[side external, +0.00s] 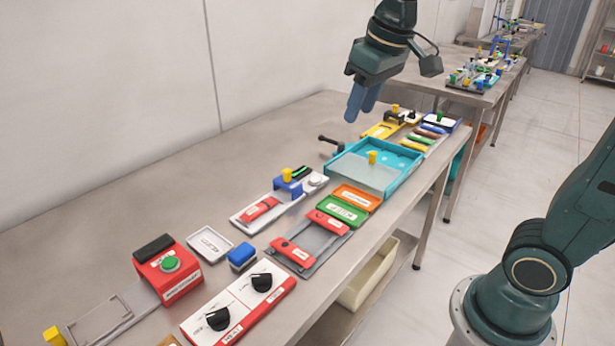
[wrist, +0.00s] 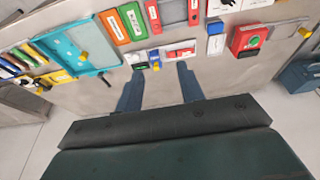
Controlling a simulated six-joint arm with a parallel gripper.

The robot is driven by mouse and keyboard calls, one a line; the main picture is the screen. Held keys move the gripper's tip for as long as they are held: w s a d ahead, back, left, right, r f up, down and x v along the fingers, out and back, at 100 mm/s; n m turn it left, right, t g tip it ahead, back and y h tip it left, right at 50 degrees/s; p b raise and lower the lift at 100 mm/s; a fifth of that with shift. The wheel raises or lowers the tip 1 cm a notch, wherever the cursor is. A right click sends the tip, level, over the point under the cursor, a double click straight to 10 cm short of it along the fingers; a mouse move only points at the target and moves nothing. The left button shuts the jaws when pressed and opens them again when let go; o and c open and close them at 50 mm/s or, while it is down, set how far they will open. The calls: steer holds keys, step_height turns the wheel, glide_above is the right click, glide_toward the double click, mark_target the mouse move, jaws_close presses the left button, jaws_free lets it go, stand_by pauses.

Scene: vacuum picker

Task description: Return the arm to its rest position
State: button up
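My gripper (side external: 361,106) hangs in the air above the far part of the metal table (side external: 120,205), behind the teal tray. Its two blue fingers point downward and touch nothing. In the wrist view the fingers of my gripper (wrist: 160,88) stand apart with bare space between them, so it is open and empty. The table's devices lie beyond the fingertips in that view.
The teal tray (side external: 410,181) with a yellow knob, a red box with a green button (side external: 168,271), a white panel with black dials (side external: 240,305) and a blue block (side external: 242,256) stand on the table. The table's back left is bare. A cream bin (side external: 368,275) sits below.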

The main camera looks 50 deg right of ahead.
steer(key=s+a+f+t, duration=0.1)
steer(key=s+f, duration=0.1)
steer(key=s, duration=0.5)
steer(key=s+f+t, duration=0.1)
steer(key=s+f, duration=0.2)
steer(key=s, duration=0.4)
steer(key=shift+s+a+f, duration=0.3)
steer(key=shift+a+f, duration=0.05)
